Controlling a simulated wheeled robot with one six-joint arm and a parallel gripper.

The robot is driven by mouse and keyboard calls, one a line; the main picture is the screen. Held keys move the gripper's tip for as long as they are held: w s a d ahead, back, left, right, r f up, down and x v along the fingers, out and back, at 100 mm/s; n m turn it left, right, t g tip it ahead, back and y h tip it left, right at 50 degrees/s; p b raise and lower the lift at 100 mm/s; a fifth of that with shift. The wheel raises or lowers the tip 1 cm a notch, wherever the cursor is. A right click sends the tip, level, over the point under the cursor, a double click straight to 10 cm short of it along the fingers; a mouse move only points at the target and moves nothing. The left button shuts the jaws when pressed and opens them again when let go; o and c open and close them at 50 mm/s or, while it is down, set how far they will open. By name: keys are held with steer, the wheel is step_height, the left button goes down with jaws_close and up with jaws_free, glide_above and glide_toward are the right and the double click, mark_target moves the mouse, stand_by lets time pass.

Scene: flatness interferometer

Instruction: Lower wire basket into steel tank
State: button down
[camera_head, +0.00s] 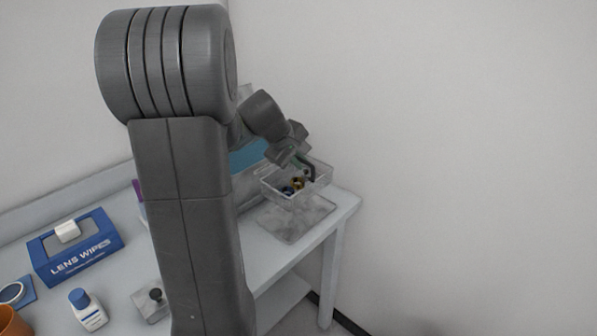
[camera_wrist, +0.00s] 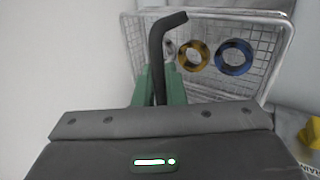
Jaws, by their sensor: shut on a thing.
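The wire basket (camera_head: 285,194) hangs over the right end of the bench in the head view, and its mesh floor also shows in the wrist view (camera_wrist: 215,88). A yellow ring (camera_wrist: 191,56) and a blue ring (camera_wrist: 235,57) lie in it. My gripper (camera_head: 306,168) is shut on the basket's dark bent handle (camera_wrist: 156,60), with green fingers on both sides of it in the wrist view (camera_wrist: 158,84). A grey, square, metallic-looking surface (camera_head: 297,222) lies below the basket. I cannot tell whether it is the steel tank's top, and its depth is hidden.
My arm hides the middle of the bench (camera_head: 338,205). A blue lens wipe box (camera_head: 78,254), a white bottle (camera_head: 88,310) and a small block with a dark knob (camera_head: 150,300) stand at left. A teal panel (camera_head: 248,156) is behind the basket. A bare wall stands right.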

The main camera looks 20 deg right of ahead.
steer(key=shift+r+p, duration=3.9)
steer(key=shift+r, duration=1.35)
steer(key=w+a+f+p, duration=0.1)
steer(key=w+a+p, duration=0.25)
steer(key=w, duration=0.55)
steer(key=w+a+f+p, duration=0.2)
steer(key=w+a, duration=0.3)
steer(key=w, duration=0.4)
step_height(320, 180, down, 13)
steer(key=b, duration=0.9)
steer(key=shift+s+r+b, duration=0.15)
steer(key=shift+b, duration=0.25)
steer(key=shift+d+f+b, duration=0.1)
steer(key=shift+f+b, duration=0.4)
steer(key=shift+f, duration=0.1)
steer(key=c, duration=1.4)
jaws_free()
